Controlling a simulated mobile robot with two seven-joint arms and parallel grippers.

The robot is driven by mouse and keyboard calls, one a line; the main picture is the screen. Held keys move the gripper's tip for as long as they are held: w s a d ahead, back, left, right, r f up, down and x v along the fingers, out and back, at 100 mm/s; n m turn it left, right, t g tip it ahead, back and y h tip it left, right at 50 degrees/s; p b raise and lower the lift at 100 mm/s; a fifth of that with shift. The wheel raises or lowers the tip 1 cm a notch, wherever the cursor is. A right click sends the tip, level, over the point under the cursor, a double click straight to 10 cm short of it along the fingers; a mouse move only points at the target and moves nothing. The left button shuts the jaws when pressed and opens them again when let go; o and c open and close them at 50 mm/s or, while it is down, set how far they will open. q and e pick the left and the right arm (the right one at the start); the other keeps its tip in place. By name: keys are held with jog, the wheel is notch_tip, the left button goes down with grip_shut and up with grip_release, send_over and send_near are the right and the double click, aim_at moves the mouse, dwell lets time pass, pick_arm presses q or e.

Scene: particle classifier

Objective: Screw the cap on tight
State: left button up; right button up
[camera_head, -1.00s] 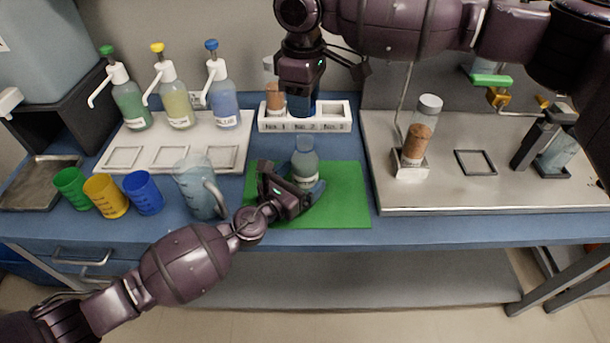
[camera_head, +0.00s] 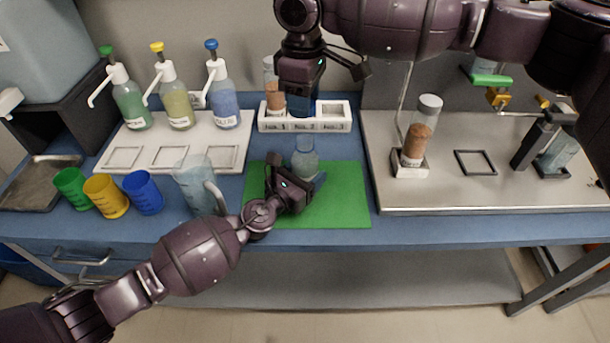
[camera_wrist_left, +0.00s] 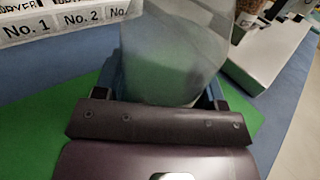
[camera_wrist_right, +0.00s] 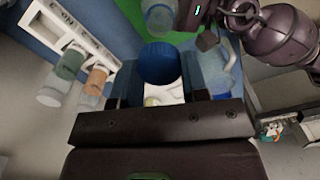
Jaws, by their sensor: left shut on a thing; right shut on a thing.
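The clear bottle (camera_head: 306,161), with a narrow neck and a pale greenish body, stands roughly upright over the green mat. My left gripper (camera_head: 313,187) is shut around its body. In the left wrist view the bottle (camera_wrist_left: 178,55) fills the space between the fingers. Its base is hidden, so I cannot tell whether it touches the mat. My right gripper (camera_head: 302,108) points down, above and behind the bottle, near the rack. It is shut on the round blue cap (camera_wrist_right: 160,63). The cap is apart from the bottle neck (camera_wrist_right: 158,18), which shows beyond it in the right wrist view.
The white numbered rack (camera_head: 277,123) holds a brown-filled tube behind the bottle. A clear jug (camera_head: 196,184) stands close left of my left gripper. The metal tray (camera_head: 450,199) with another brown-filled tube (camera_head: 416,143) lies right. The mat's right part (camera_head: 347,195) is free.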

pick_arm(q)
jog(key=shift+c, duration=1.1)
pick_arm(e)
send_over(304, 145)
jog(key=shift+w+f, duration=0.1)
jog(key=shift+f, duration=2.4)
jog(key=shift+f, duration=0.15)
jog(key=shift+f, duration=0.75)
jog(key=shift+f, duration=0.55)
